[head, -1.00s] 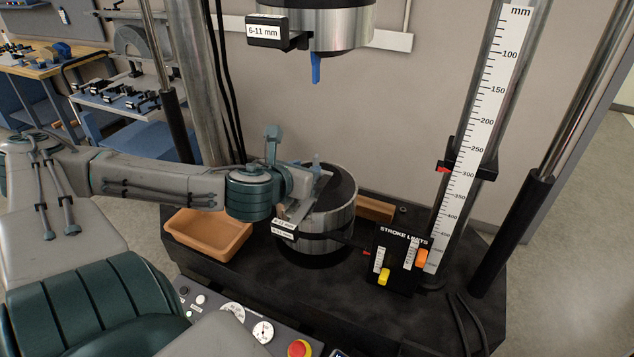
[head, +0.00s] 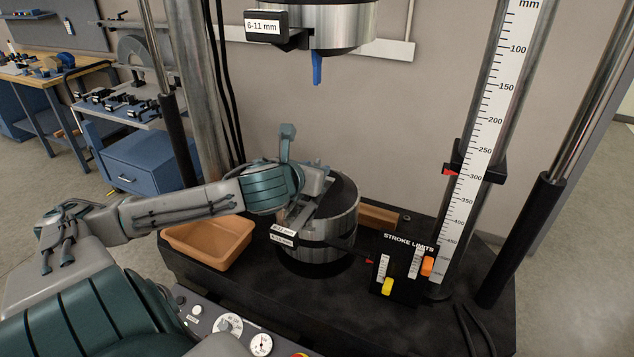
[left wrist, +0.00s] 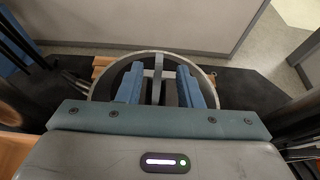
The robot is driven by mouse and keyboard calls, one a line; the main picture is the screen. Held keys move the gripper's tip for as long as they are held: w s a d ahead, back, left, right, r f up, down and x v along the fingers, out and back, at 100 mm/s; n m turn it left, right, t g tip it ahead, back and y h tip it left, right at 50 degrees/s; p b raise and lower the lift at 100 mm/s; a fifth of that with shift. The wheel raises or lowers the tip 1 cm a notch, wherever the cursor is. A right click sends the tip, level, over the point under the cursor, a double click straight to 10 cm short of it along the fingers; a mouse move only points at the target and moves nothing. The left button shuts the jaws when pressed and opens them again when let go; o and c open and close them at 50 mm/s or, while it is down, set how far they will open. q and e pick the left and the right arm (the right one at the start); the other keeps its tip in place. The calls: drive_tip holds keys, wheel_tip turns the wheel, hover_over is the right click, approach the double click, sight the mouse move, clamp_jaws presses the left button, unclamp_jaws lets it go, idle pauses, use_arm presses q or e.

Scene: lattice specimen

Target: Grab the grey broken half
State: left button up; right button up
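My left gripper (head: 318,172) is over the lower cylindrical grip (head: 340,222) of the test machine. Its two blue fingers (left wrist: 160,88) show in the left wrist view, spread apart over the ring-shaped top of that grip. A narrow upright grey piece (left wrist: 158,72) stands between them, seemingly the grey half, with a gap visible on its sides. In the head view my gripper and wrist hide this piece. A blue broken half (head: 317,68) hangs from the upper grip (head: 335,28). My right gripper is not in view.
An empty orange-brown tray (head: 212,240) lies left of the lower grip on the black machine base. A stroke limits panel (head: 405,265) and a scale column (head: 485,140) stand to the right. A wooden block (head: 378,217) lies behind the grip.

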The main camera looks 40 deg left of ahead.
use_arm(q)
drive_tip(key=shift+w+a+f+p, duration=0.1)
drive_tip(key=shift+w+a+p, duration=0.2)
drive_tip(key=shift+w+p, duration=0.3)
drive_tip(key=shift+x, duration=1)
drive_tip(key=shift+w+a+f+p, duration=0.15)
drive_tip(key=shift+w+f+p, duration=0.25)
drive_tip(key=shift+w, duration=0.1)
drive_tip(key=shift+c, duration=0.2)
clamp_jaws()
